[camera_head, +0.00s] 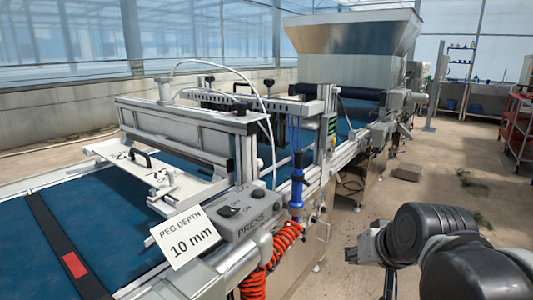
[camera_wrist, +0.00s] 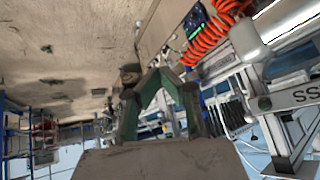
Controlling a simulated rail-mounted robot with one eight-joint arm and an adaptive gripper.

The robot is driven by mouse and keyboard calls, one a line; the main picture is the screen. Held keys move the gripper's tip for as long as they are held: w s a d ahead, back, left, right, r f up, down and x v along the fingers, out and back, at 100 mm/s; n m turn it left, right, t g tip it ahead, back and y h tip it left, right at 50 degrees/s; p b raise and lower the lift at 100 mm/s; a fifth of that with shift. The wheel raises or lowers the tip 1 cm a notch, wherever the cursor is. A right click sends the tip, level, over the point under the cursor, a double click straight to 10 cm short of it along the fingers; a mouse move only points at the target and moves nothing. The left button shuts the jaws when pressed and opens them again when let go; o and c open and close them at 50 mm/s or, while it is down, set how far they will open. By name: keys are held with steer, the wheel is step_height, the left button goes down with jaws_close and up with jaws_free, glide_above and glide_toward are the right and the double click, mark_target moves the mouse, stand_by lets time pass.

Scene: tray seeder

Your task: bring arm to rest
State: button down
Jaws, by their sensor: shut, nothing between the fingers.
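My gripper (camera_wrist: 158,74) shows in the wrist view. Its two greenish fingers lean together and meet at the tips, with nothing between them. In the head view, my dark arm is at the lower right, to the right of the tray seeder (camera_head: 200,130) and apart from it. The gripper's fingers cannot be made out clearly there. The seeder has a blue conveyor belt (camera_head: 100,225) and a press control box (camera_head: 243,208). A white card (camera_head: 185,237) reading "PEG DEPTH 10 mm" is at the box's front.
An orange coiled hose (camera_head: 270,262) hangs at the seeder's near side; it also shows in the wrist view (camera_wrist: 208,33). A metal hopper (camera_head: 352,45) stands at the back. A red shelf rack (camera_head: 518,125) is at the far right. Open floor (camera_head: 440,180) lies between.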

steer(key=s+d+f+g+h, duration=0.1)
steer(key=s+f, duration=0.2)
steer(key=s, duration=0.7)
step_height(320, 180, up, 18)
steer(key=p, duration=1.8)
steer(key=shift+d+f+n, duration=0.2)
steer(key=shift+n, duration=0.2)
steer(key=shift+w+f, duration=0.1)
steer(key=shift+f, duration=0.05)
step_height(320, 180, down, 18)
steer(key=b, duration=1.8)
steer(key=shift+f, duration=0.2)
